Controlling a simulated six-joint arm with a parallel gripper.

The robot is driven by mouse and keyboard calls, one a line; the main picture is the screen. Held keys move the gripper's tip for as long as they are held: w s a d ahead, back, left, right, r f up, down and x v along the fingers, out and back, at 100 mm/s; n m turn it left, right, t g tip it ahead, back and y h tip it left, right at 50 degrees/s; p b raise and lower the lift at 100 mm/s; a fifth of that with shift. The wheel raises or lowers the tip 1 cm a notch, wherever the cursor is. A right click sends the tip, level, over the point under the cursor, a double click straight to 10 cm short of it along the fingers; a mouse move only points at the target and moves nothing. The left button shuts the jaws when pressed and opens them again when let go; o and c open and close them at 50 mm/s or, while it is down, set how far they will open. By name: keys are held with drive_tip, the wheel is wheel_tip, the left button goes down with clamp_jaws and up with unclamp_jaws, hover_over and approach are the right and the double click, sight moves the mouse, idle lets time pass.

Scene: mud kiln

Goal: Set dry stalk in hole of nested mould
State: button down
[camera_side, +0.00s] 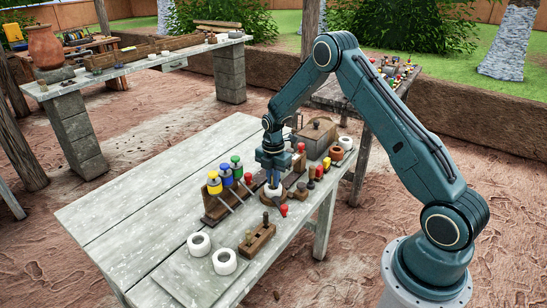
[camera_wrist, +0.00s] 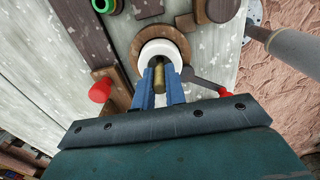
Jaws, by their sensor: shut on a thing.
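My gripper (camera_wrist: 160,84) is shut on the dry stalk (camera_wrist: 159,76), a short golden-brown piece showing between its blue fingers in the wrist view. The nested mould is a white ring (camera_wrist: 177,44) sitting inside a brown wooden ring (camera_wrist: 137,43). The fingertips and stalk are over the near part of the white ring and its opening; whether the stalk's lower end is inside the hole cannot be told. In the side view my gripper (camera_side: 272,178) points down right over the white ring (camera_side: 273,192), and the stalk is hidden there.
Two white rings (camera_side: 199,252) (camera_side: 224,268) and a wooden block (camera_side: 258,240) lie nearer; the table's left half is clear.

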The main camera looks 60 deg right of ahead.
drive_tip(key=shift+f, duration=0.1)
drive_tip(key=c, duration=1.4)
unclamp_jaws()
drive_tip(key=shift+o, duration=0.6)
drive_tip(key=o, duration=0.4)
drive_tip(key=shift+r, duration=3.55)
